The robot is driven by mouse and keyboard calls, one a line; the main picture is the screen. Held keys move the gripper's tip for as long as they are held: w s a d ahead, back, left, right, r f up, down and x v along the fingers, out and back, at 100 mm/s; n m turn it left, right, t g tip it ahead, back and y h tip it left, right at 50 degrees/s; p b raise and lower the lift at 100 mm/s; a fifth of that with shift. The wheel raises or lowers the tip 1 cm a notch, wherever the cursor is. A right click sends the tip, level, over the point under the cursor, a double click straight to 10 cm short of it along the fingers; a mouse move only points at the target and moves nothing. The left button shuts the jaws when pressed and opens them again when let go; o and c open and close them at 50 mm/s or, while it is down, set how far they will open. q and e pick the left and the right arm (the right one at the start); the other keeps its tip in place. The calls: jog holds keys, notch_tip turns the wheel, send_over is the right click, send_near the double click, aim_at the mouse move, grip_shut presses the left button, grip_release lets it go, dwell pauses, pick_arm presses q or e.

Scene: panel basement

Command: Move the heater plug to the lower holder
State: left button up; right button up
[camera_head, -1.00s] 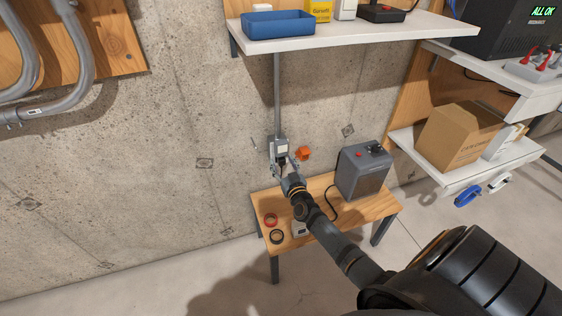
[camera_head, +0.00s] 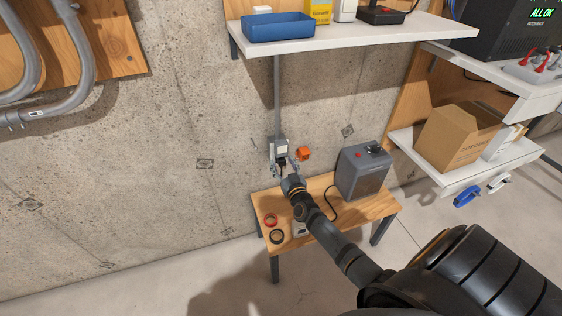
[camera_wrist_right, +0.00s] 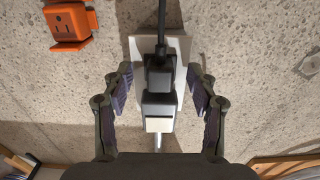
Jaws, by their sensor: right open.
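The heater plug (camera_wrist_right: 158,72) is black, with its cord running up out of the right wrist view. It sits at a grey device with a pale square face (camera_wrist_right: 158,124), in front of a light wall plate (camera_wrist_right: 183,47). In the head view the plug (camera_head: 283,163) shows small and dark below the wall box (camera_head: 281,146). My right gripper (camera_wrist_right: 161,82) is open, one finger on each side of the plug, with gaps between. An orange socket-shaped holder (camera_head: 303,153) is on the wall just right of the box; it also shows in the wrist view (camera_wrist_right: 68,22). My left gripper is out of view.
The grey heater (camera_head: 362,174) stands on a small wooden table (camera_head: 325,190) below. Red (camera_head: 270,219) and black (camera_head: 277,237) rings lie at its left end. A white shelf (camera_head: 330,38) with a blue bin (camera_head: 279,24) hangs above.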

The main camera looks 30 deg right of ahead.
jog(key=shift+c, duration=0.4)
grip_shut()
pick_arm(q)
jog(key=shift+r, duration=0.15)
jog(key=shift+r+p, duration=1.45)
jog(key=shift+p, duration=0.15)
pick_arm(e)
jog(key=shift+v, duration=3)
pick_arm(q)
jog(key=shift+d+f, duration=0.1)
pick_arm(e)
jog(key=shift+d+f, duration=0.1)
